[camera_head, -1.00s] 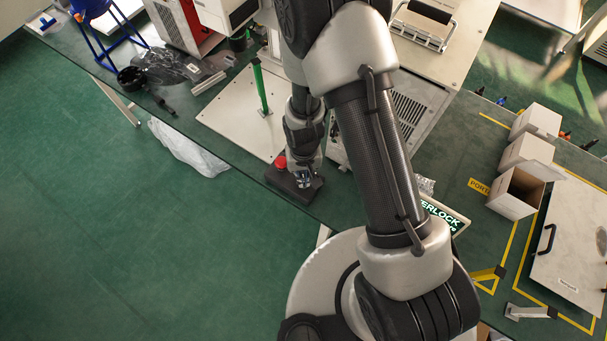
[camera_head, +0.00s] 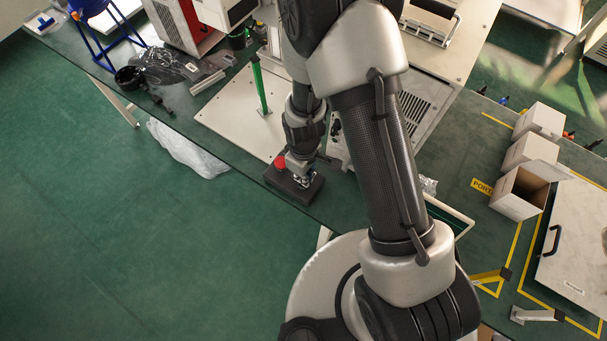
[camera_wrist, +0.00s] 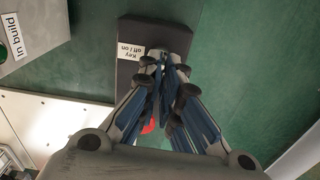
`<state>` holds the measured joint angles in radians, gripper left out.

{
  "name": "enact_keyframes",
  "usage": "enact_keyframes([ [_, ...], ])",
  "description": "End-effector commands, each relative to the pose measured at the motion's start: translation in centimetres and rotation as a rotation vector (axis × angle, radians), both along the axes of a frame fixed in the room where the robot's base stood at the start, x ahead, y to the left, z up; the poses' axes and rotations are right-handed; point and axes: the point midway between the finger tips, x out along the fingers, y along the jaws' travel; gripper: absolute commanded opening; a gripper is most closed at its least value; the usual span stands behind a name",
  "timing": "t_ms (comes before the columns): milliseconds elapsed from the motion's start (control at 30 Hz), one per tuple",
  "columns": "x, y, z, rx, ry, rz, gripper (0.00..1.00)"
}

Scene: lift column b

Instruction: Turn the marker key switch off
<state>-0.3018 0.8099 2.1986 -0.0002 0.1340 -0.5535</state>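The dark control box (camera_head: 309,191) sits at the table's front edge. In the wrist view the box (camera_wrist: 130,48) carries a white label (camera_wrist: 130,50) reading "Key off / on". A red button (camera_head: 281,161) is on the box beside my gripper; a sliver of the red button (camera_wrist: 149,127) shows behind a finger in the wrist view. My gripper (camera_head: 301,181) points down at the box. In the wrist view my gripper (camera_wrist: 165,63) has its fingertips close together beside the label, around the key's place. The key itself is mostly hidden by the fingers.
A framed sign (camera_head: 452,216) stands to the right of my arm, its face dark. A pale plate (camera_head: 232,112) with a green post (camera_head: 260,88) lies behind the box. White open boxes (camera_head: 518,194) stand at right. Floor is clear at left.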

Motion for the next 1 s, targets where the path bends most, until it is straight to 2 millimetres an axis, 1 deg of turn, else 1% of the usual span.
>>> enact_keyframes([
  [233, 0.1, 0.04, 0.07, 0.001, -0.002, 0.059, 0.0],
  [667, 0.12, 0.05, 0.1, 0.001, -0.003, 0.07, 0.0],
  [700, 0.12, 0.05, 0.1, 0.001, -0.003, 0.07, 0.06],
  [1000, 0.06, 0.03, 0.05, 0.001, -0.002, 0.069, 0.25],
])
